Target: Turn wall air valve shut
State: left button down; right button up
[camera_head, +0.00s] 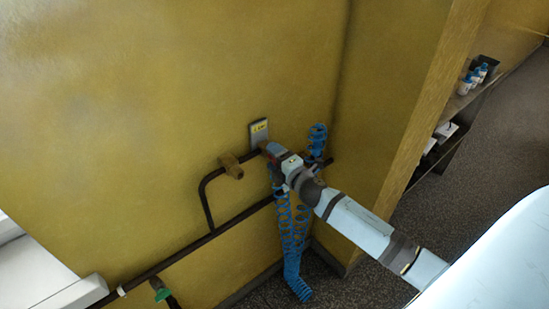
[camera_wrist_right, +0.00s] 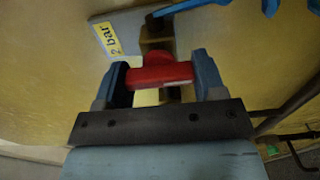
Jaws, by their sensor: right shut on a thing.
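The red valve handle (camera_wrist_right: 158,73) sits between the two fingers of my right gripper (camera_wrist_right: 161,80) in the right wrist view. My right gripper (camera_head: 270,152) is shut on it, against the yellow wall in the head view. The valve body (camera_wrist_right: 157,38) shows as a dark brass piece behind the handle. A grey plate with a yellow "2 bar" label (camera_wrist_right: 108,38) is beside the valve, and it also shows in the head view (camera_head: 259,132). In the head view my gripper hides most of the valve. My left gripper is not in view.
A dark pipe (camera_head: 205,238) runs along the wall, with a brass fitting (camera_head: 231,166) left of the valve. A blue coiled hose (camera_head: 292,245) hangs below my gripper. A green fitting (camera_head: 158,287) is lower left. A shelf with bottles (camera_head: 462,100) stands beyond the wall edge.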

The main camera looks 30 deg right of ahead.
jog(key=o, duration=0.9)
jog(key=shift+s+d+b, duration=0.15)
jog(key=shift+s+b, duration=0.3)
jog(key=shift+s, duration=1.85)
jog(key=shift+s+d+b, duration=0.2)
jog(key=shift+s+b, duration=0.2)
jog(key=shift+s, duration=1.9)
jog(key=shift+s+d+b, duration=0.15)
jog(key=shift+s+b, duration=0.3)
jog(key=shift+s, duration=1.85)
jog(key=s+a+f+m+g+p, duration=0.1)
jog(key=s+a+f+m+g, duration=0.1)
jog(key=s+a+f+m, duration=0.2)
jog(key=s+a+f+m+g+y+p, duration=0.1)
jog(key=s+a+f+m+g+p, duration=0.1)
jog(key=s+a+f+m, duration=0.3)
jog(key=s+a+f+m+g+y+p, duration=0.1)
jog(key=s+a+f+m+g+p, duration=0.1)
jog(key=a+m, duration=0.5)
jog(key=shift+s+a+f+g, duration=0.25)
jog(key=shift+s+a+f, duration=0.1)
jog(key=shift+s+f, duration=0.3)
jog(key=shift+s+a+f+g, duration=0.25)
jog(key=shift+s+a+f, duration=0.1)
jog(key=shift+s+f, duration=0.3)
